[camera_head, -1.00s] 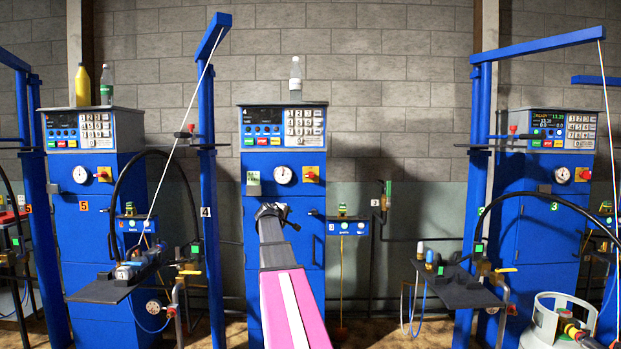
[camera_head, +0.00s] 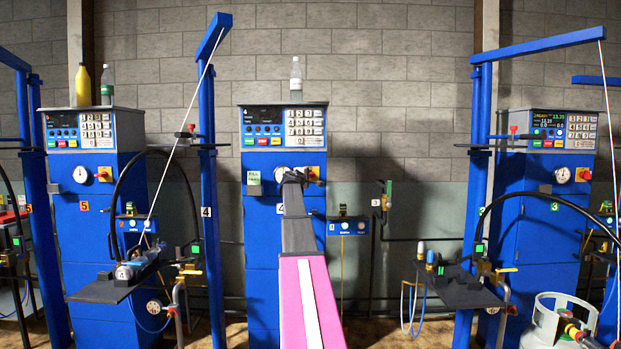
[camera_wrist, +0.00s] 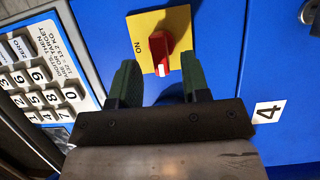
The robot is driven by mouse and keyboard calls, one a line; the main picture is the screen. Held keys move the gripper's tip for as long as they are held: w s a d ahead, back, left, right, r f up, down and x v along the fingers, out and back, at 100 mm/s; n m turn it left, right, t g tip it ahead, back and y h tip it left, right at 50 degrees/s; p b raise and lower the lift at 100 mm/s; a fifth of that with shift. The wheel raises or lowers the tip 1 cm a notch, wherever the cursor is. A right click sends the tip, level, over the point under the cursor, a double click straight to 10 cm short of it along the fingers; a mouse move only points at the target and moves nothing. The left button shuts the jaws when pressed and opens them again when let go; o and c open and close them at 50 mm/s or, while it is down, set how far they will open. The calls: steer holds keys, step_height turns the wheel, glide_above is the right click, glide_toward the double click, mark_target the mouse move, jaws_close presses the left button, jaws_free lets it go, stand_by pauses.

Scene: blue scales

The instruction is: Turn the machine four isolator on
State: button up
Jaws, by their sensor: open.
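The machine four isolator is a red knob (camera_wrist: 167,52) on a yellow plate (camera_wrist: 142,27) fixed to the blue machine four cabinet (camera_wrist: 222,35). The plate reads ON at its left in the wrist view. The knob's white mark is at its lower end, towards my gripper, not at the ON word. My gripper (camera_wrist: 160,86) is open and empty, its two green-padded fingers pointing at the plate, just short of the knob. In the head view my gripper (camera_head: 299,178) partly hides the isolator (camera_head: 316,171). Machine four's display (camera_head: 262,115) looks dark.
A number keypad (camera_wrist: 35,90) lies left of my gripper in the wrist view, and a 4 label (camera_wrist: 268,112) to the right. A clear bottle (camera_head: 296,80) stands on top of machine four.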

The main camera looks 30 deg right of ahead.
mark_target(311, 176)
steer(key=x, duration=0.4)
steer(key=shift+a, duration=0.1)
steer(key=shift+s, duration=0.1)
jaws_close()
